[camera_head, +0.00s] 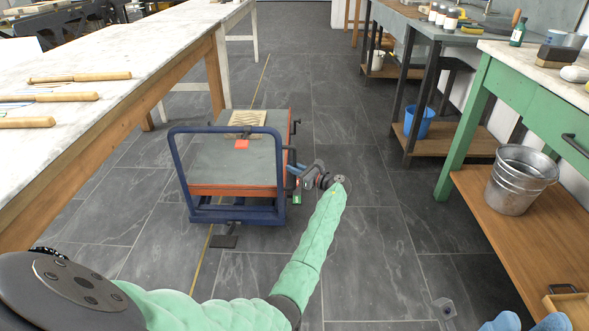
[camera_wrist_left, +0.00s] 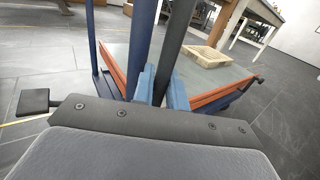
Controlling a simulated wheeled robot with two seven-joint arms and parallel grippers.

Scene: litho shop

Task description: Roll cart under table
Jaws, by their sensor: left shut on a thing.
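The cart (camera_head: 232,165) has a grey top, an orange-red rim and a blue tubular handle (camera_head: 178,165). It stands on the aisle floor, to the right of the long pale-topped table (camera_head: 150,50), not under it. My left gripper (camera_head: 306,178) is at the cart's near right side.
A small tray (camera_head: 247,118) and a red item (camera_head: 241,145) lie on the cart. Wooden-handled tools (camera_head: 80,77) lie on the table. A green bench (camera_head: 540,100) with a metal bucket (camera_head: 520,180) and a blue bucket (camera_head: 420,121) stand right. The aisle floor (camera_head: 335,75) beyond is clear.

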